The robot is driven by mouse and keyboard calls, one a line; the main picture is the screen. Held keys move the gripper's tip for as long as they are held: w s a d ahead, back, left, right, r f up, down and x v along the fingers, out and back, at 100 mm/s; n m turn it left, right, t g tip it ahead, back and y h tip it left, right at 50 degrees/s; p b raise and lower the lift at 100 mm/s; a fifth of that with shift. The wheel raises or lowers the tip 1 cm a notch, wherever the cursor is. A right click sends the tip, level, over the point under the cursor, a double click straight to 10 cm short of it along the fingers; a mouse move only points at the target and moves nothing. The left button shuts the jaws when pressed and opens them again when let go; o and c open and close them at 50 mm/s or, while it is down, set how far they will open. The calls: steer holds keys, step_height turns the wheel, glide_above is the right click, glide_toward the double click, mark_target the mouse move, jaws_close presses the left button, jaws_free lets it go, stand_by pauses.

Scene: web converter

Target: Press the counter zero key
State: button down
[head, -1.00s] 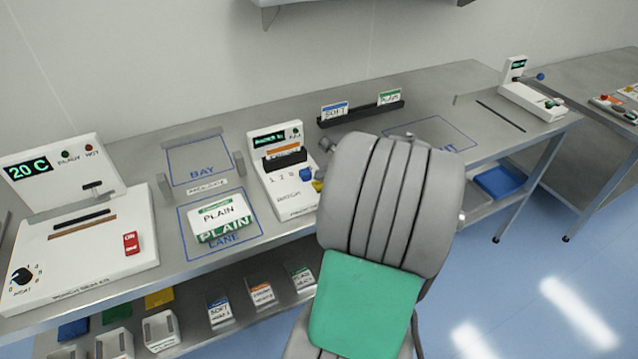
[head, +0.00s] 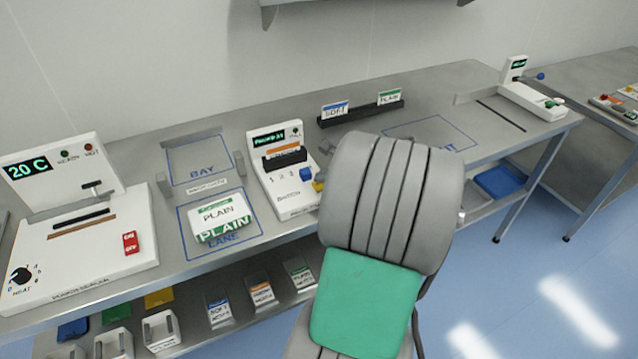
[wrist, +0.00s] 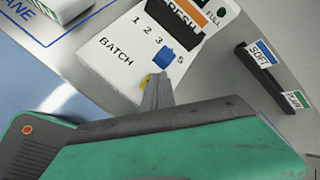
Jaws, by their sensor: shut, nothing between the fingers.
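The white batch counter unit (head: 283,200) stands on the bench, with a small lit display (head: 270,138). In the wrist view its face shows the word BATCH, a row of numbers, and a blue knob (wrist: 166,60) covering part of that row. A small yellow key (wrist: 146,80) is at its lower edge; a bit of it shows in the head view (head: 319,186). I cannot read a zero label on it. My gripper (wrist: 158,82) is shut and empty, its tips right beside the yellow key; touching or apart, I cannot tell. In the head view my arm hides the gripper.
Left of the unit lie a PLAIN pack (head: 219,217) in the LANE outline and an empty BAY outline (head: 199,160). A sealer with a 20 C display (head: 70,240) is farther left. A dark rack (head: 361,113) with SOFT and PLAIN cards stands behind.

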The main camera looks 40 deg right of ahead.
steer(key=shift+f, duration=0.55)
steer(key=shift+r, duration=0.15)
stand_by(0.4)
steer(key=shift+r+p, duration=1.05)
steer(key=shift+r, duration=0.1)
steer(key=shift+r, duration=0.1)
step_height(320, 180, up, 5)
steer(key=p, duration=0.5)
